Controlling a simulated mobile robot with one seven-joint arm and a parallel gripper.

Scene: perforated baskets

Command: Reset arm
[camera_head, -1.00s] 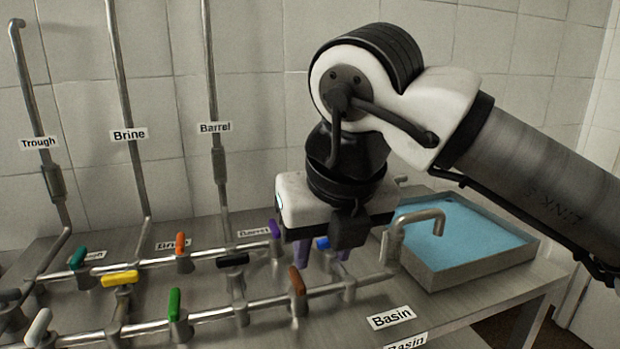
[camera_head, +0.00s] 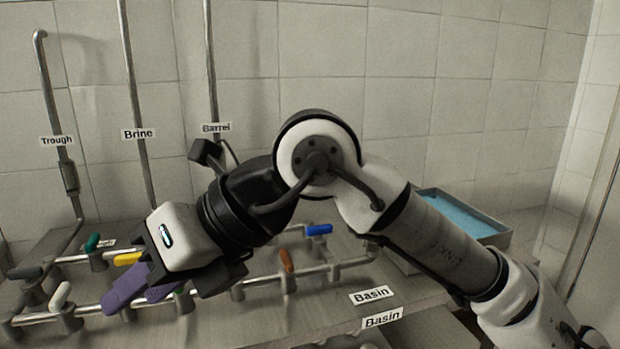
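My gripper (camera_head: 132,299) is at the left of the head view, tilted down and to the left over the pipework. Its two purple fingers are apart with nothing seen between them. My arm comes in from the lower right and bends at the middle of the view. The fingers are in front of the pipes near the yellow handle (camera_head: 128,259) and cover part of the valves there. Whether they touch any pipe cannot be told.
Pipes with coloured handles run along the metal counter: teal (camera_head: 92,242), white (camera_head: 61,296), brown (camera_head: 286,260) and blue (camera_head: 319,230). Upright pipes labelled Trough, Brine and Barrel stand by the tiled wall. A basin of blue liquid (camera_head: 455,213) is partly behind my arm.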

